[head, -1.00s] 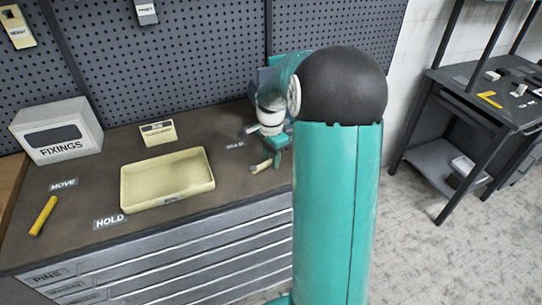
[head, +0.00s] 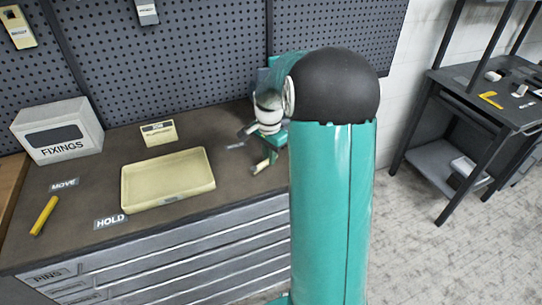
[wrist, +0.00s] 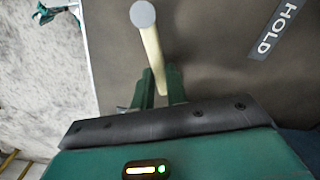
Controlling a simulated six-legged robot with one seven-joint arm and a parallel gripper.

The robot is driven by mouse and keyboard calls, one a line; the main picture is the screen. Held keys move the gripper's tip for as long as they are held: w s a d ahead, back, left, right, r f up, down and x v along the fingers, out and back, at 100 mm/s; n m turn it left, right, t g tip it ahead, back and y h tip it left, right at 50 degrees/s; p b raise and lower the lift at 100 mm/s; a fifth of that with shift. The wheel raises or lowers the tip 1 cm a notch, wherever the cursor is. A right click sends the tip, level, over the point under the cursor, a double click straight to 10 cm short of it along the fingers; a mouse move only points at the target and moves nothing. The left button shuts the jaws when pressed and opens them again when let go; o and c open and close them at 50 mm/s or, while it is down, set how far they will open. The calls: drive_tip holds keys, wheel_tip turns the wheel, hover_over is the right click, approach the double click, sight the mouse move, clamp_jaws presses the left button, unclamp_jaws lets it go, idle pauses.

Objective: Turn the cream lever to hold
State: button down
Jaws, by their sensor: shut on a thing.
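The cream lever (wrist: 152,50) stands out between the fingers of my gripper (wrist: 160,88) in the wrist view, its round pale grey end toward the camera. My gripper is shut on it. In the head view my gripper (head: 268,143) is at the right part of the bench top, and the lever's cream end (head: 260,167) shows just below it. The lever's base is hidden. A HOLD label (wrist: 277,28) lies to the right of the lever in the wrist view. In the head view a small label (head: 237,145) beside the gripper is too small to read.
A cream tray (head: 167,202) lies left of my gripper. A FIXINGS box (head: 58,130), a yellow card (head: 158,133), a yellow stick (head: 43,215), a MOVE label (head: 64,184) and another HOLD label (head: 110,221) are farther left. A pegboard (head: 190,50) stands behind.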

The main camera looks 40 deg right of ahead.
drive_tip(key=w+n, duration=0.2)
drive_tip(key=n, duration=0.1)
drive_tip(key=shift+a, duration=0.4)
drive_tip(key=n, duration=0.2)
drive_tip(key=w+a+n, duration=0.1)
drive_tip(key=n, duration=0.1)
drive_tip(key=shift+w+a, duration=0.1)
drive_tip(key=shift+w, duration=0.2)
drive_tip(key=n, duration=0.1)
drive_tip(key=w+a+n, duration=0.1)
drive_tip(key=n, duration=0.1)
drive_tip(key=shift+a+n, duration=0.3)
drive_tip(key=shift+w+a+n, duration=0.3)
drive_tip(key=shift+a+n, duration=0.35)
drive_tip(key=shift+n, duration=0.65)
drive_tip(key=c, duration=1.4)
unclamp_jaws()
drive_tip(key=shift+r, duration=0.1)
wheel_tip(320, 180, up, 14)
drive_tip(key=shift+f, duration=0.2)
